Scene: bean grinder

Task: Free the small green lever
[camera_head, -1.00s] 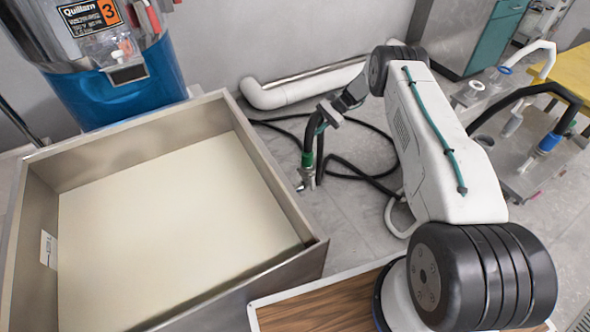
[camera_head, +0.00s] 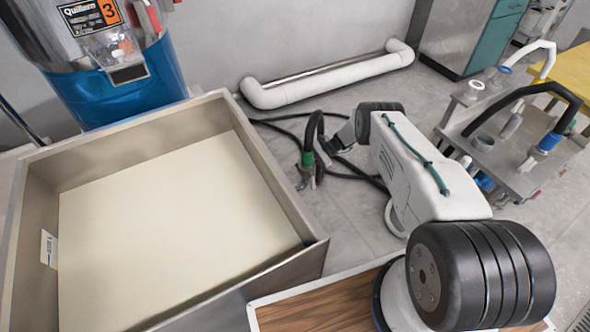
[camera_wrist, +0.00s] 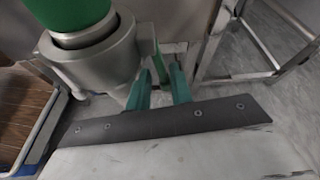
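The small green lever (camera_wrist: 158,67) is a thin upright strip beside a silver nozzle body (camera_wrist: 100,55) with a green collar (camera_wrist: 75,14). In the head view the green collar (camera_head: 308,158) hangs below an arched black hose, with the silver tip under it; the lever is too small to tell there. My gripper (camera_wrist: 160,88) has two teal fingers standing apart. The lever shows in the gap between them, with no clear contact on either side; its depth relative to the fingertips is unclear. In the head view my gripper is close to the right of the nozzle.
A large metal-walled bin (camera_head: 290,205) with a pale floor fills the left, by a blue machine (camera_head: 125,95). A white pipe (camera_head: 330,80) runs along the wall. Black cable lies on the floor. A grey stand (camera_head: 520,170) with a blue-collared hose is at right.

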